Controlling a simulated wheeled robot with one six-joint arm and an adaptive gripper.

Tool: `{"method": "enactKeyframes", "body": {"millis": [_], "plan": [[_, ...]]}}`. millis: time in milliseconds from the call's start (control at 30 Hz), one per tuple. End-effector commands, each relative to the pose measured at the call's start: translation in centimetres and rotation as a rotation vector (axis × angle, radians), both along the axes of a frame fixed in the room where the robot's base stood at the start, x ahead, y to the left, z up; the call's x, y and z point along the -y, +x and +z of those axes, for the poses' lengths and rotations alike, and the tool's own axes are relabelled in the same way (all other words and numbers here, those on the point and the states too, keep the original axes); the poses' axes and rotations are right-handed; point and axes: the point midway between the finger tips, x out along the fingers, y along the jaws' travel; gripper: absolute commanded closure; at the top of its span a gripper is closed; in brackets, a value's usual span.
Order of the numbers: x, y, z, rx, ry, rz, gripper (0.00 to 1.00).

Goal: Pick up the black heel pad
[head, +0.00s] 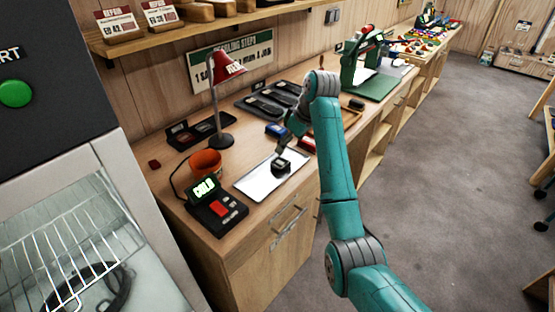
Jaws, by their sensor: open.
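My gripper (284,156) hangs over the pale metal tray (262,184) on the wooden workbench, with its jaws open. A small dark block shows at the gripper's tip, above or on the tray. I cannot tell if it is the heel pad or part of the gripper. A black tray (244,104) behind the gripper holds several dark pad-like pieces (268,105). A separate dark piece (357,104) lies to the right of my arm. None can be surely named as the black heel pad at this size.
A black device with a lit display (204,188), an orange cup (205,162) and a red lamp (226,68) stand left of the tray. Blue (277,129) and red (308,145) items lie close to the gripper. A green press (366,65) stands farther back.

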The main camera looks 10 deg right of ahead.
Motion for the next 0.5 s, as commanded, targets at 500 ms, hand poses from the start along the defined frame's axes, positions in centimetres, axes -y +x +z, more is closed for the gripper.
{"method": "enactKeyframes", "body": {"millis": [500], "plan": [[-1.3, 1.4, -5.2, -0.002, 0.0, 0.0, 0.06]]}}
